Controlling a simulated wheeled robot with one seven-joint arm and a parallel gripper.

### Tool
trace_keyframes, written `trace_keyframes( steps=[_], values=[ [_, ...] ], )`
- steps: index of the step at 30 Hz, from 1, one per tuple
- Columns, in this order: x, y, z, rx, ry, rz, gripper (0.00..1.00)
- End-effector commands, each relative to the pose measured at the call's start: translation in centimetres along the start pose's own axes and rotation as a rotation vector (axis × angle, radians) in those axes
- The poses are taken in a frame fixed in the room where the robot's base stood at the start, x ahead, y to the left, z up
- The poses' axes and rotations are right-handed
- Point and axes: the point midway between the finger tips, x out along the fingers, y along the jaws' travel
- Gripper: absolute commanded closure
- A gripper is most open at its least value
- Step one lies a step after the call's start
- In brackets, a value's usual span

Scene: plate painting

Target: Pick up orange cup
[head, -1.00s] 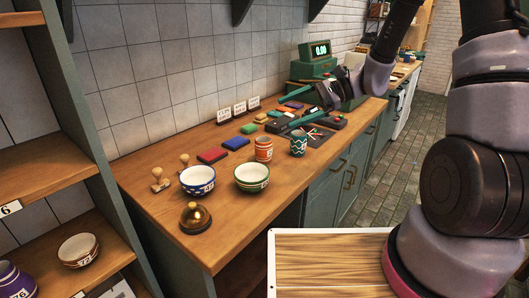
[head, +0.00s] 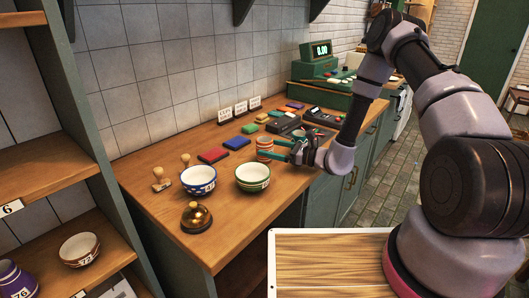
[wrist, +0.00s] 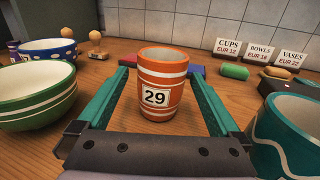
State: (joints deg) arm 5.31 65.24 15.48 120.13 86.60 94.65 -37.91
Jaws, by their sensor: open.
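The orange cup (wrist: 163,85) has white bands and a label reading 29. It stands upright on the wooden counter (head: 235,212). In the head view the orange cup (head: 264,146) is partly covered by my gripper (head: 280,148). In the wrist view my gripper (wrist: 155,90) is open, with one green finger on each side of the cup. A gap shows between each finger and the cup, so the fingers do not appear to touch it.
A green-and-white bowl (wrist: 35,97) stands close left of my gripper, and a teal patterned cup (wrist: 285,135) close right. A blue bowl (head: 198,180), a brass bell (head: 195,216), coloured pads (head: 213,155) and price signs (wrist: 257,52) are also on the counter.

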Motion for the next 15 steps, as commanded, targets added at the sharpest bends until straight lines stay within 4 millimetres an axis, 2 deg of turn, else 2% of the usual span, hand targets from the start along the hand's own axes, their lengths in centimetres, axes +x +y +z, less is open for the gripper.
trace_keyframes(
  steps=[5, 15],
  values=[
    [1.4, 0.0, 0.0, 0.000, -0.001, 0.001, 0.00],
    [5.8, -0.1, 0.1, 0.000, 0.000, 0.002, 0.00]
  ],
)
